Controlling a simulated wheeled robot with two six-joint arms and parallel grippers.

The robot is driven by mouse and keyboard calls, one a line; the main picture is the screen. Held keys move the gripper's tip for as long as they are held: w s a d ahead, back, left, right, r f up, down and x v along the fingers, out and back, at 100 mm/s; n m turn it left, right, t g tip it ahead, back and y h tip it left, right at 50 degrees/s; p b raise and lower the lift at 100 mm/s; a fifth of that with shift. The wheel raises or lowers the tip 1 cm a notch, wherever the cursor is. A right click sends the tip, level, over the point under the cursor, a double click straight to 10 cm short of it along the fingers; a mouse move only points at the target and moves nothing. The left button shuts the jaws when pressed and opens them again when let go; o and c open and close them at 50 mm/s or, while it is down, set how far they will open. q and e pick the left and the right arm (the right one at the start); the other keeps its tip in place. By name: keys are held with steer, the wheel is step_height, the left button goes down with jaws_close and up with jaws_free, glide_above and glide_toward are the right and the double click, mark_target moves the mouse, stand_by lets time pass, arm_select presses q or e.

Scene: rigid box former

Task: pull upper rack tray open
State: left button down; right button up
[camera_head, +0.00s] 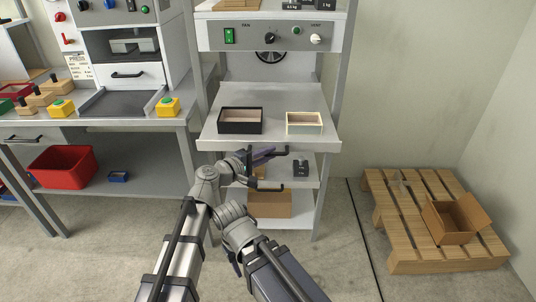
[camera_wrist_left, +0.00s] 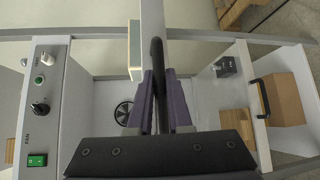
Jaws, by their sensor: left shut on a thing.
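The upper rack tray (camera_head: 268,130) is a grey shelf whose front edge stands forward of the rack posts in the head view. A black open box (camera_head: 240,121) and a cream open box (camera_head: 304,123) sit on it. Its dark bar handle (camera_wrist_left: 157,68) shows in the left wrist view. My left gripper (camera_head: 262,157) is at the tray's front, just below the edge. Its purple fingers (camera_wrist_left: 160,95) are shut around the handle, one on each side. The fingers partly hide the handle. My right gripper is not visible.
A lower tray with a dark handle (camera_head: 268,188) sits below, bearing a dark weight (camera_head: 301,167). A control panel (camera_head: 272,37) is above. A workbench with a red bin (camera_head: 62,167) stands left. A wooden pallet (camera_head: 405,210) with a cardboard box (camera_head: 456,217) lies right.

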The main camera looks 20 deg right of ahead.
arm_select(q)
steer(key=shift+s, duration=0.1)
steer(key=s, duration=0.2)
steer(key=s+a, duration=0.1)
steer(key=s, duration=0.1)
steer(key=shift+s+a, duration=0.2)
steer(key=shift+s, duration=0.05)
steer(key=c, duration=0.8)
jaws_free()
steer(key=shift+c, duration=0.2)
